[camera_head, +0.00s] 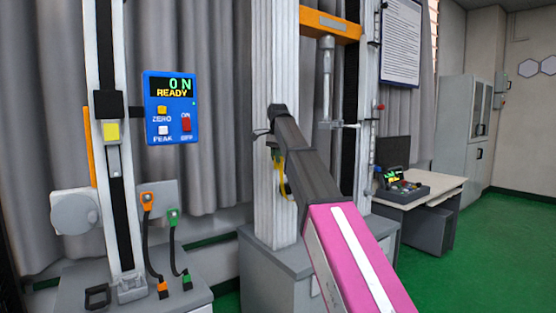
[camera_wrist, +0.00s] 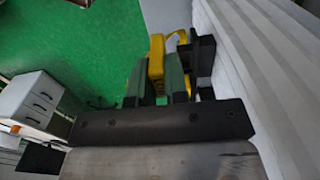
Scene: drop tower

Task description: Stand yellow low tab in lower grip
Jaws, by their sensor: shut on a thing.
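My gripper (camera_head: 282,168) is raised in front of the pale column near the middle of the head view. In the wrist view, its two dark green fingers (camera_wrist: 157,84) are shut on a yellow piece (camera_wrist: 156,56), apparently the yellow low tab. Its lower part is hidden between the fingers. A bit of yellow also shows at my gripper in the head view (camera_head: 277,154). A small grey clamp (camera_head: 132,288), probably the lower grip, stands at the foot of the left column, well left of my gripper. Nothing is visible in it.
The left column carries a yellow-faced block (camera_head: 111,131) above a grey clamp. A blue display (camera_head: 171,108) reads 0 N READY. Orange and green leads (camera_head: 152,240) stand beside the column foot. A white ribbed column (camera_wrist: 265,70) is close to my gripper's right in the wrist view.

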